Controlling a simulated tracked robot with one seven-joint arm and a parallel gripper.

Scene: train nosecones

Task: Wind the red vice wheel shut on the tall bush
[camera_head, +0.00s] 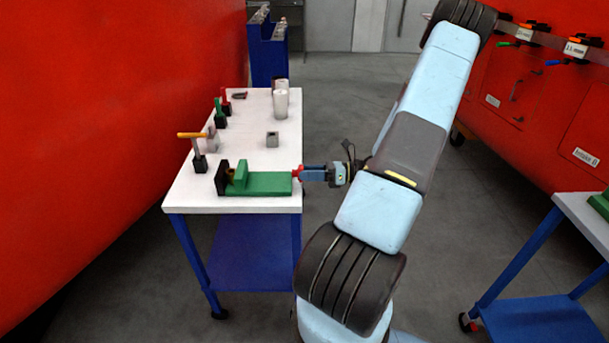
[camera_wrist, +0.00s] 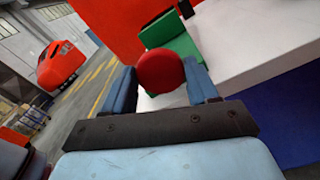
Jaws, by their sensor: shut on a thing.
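The green vice (camera_head: 257,184) lies on the white table near its front edge, with a dark end block at its left. A small brownish piece, perhaps the tall bush (camera_head: 232,174), shows between the vice jaws; it is mostly hidden. The red vice wheel (camera_wrist: 161,71) is at the vice's right end, and it also shows in the head view (camera_head: 296,174). My gripper (camera_wrist: 164,85) reaches in from the right and is shut on the red wheel, one blue finger on each side. The green vice body (camera_wrist: 172,40) shows beyond the wheel in the wrist view.
Another table (camera_head: 580,212) stands at right.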

